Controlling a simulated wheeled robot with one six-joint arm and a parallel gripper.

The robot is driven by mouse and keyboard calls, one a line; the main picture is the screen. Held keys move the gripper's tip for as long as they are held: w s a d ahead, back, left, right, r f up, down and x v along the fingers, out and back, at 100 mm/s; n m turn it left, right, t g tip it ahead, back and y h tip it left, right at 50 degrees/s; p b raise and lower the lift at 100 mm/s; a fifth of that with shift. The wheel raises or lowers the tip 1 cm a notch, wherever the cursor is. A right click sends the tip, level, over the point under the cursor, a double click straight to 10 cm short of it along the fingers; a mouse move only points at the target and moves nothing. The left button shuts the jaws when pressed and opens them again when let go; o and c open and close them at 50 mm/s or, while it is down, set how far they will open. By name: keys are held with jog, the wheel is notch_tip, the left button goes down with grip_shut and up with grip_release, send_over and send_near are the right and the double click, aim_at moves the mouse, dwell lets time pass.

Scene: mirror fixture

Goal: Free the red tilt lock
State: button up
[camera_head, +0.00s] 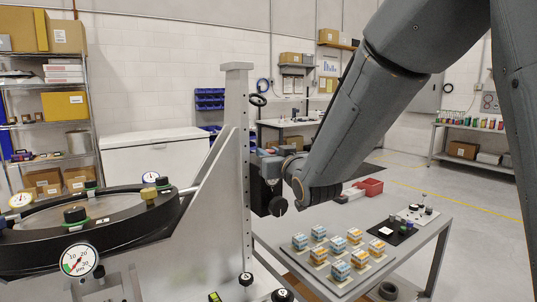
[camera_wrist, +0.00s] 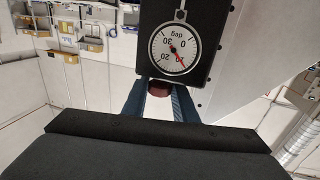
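The tilt lock is a dark red knob (camera_wrist: 159,88) under a black box with a round degree dial (camera_wrist: 175,48) in the wrist view. The dial's red needle points to the lower right, between 0 and 10. The two blue-grey fingers of my gripper (camera_wrist: 160,97) stand on either side of the knob, and I see no clear gap between them and it. In the head view my gripper (camera_head: 272,160) is at the upright metal post (camera_head: 238,150). The red knob is hidden there.
A round black fixture (camera_head: 90,225) with gauges and knobs stands at the left.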

jog(key=c, duration=0.5)
jog(key=shift+o, duration=0.2)
